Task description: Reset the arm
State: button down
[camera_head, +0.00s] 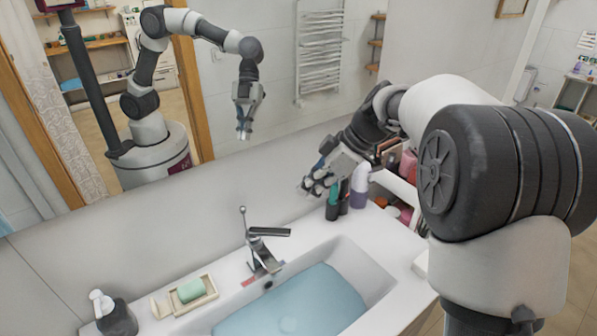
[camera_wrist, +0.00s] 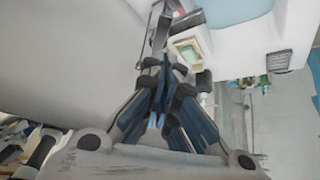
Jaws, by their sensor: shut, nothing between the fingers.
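My gripper (camera_head: 320,184) is at the centre right of the head view, above the back edge of the sink counter near several bottles. It points down and to the left, and holds nothing. In the wrist view my gripper (camera_wrist: 160,118) has its dark blue fingers drawn together. My arm reaches in from the right of the head view. The mirror shows a reflection of my body and arm.
A basin (camera_head: 290,305) with bluish water and a faucet (camera_head: 262,250) lies below. A green soap (camera_head: 190,290) sits in a dish, beside a dark dispenser (camera_head: 115,318). Bottles (camera_head: 332,208) and a cosmetics cart (camera_head: 400,190) stand close to my gripper. The mirror wall is behind.

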jog(key=s+d+r+m+h, duration=0.1)
jog(key=s+r+m, duration=0.15)
jog(key=s, duration=0.35)
jog(key=s+d+r+m+t+h, duration=0.1)
jog(key=s+d+m, duration=0.15)
jog(key=s, duration=0.25)
jog(key=s+d+r+m+h, duration=0.1)
jog(key=s+r+m, duration=0.15)
jog(key=s, duration=0.35)
jog(key=s+d+f+m+h, duration=0.1)
jog(key=s+f+m, duration=0.1)
jog(key=s, duration=0.3)
jog(key=s+d+f+m+t+h, duration=0.1)
jog(key=s+d+f+m, duration=0.1)
jog(key=s, duration=0.3)
jog(key=s+d+f+m+t+h+b, duration=0.1)
jog(key=s+d+f+m, duration=0.1)
jog(key=s+m, duration=0.2)
jog(key=shift+s, duration=0.75)
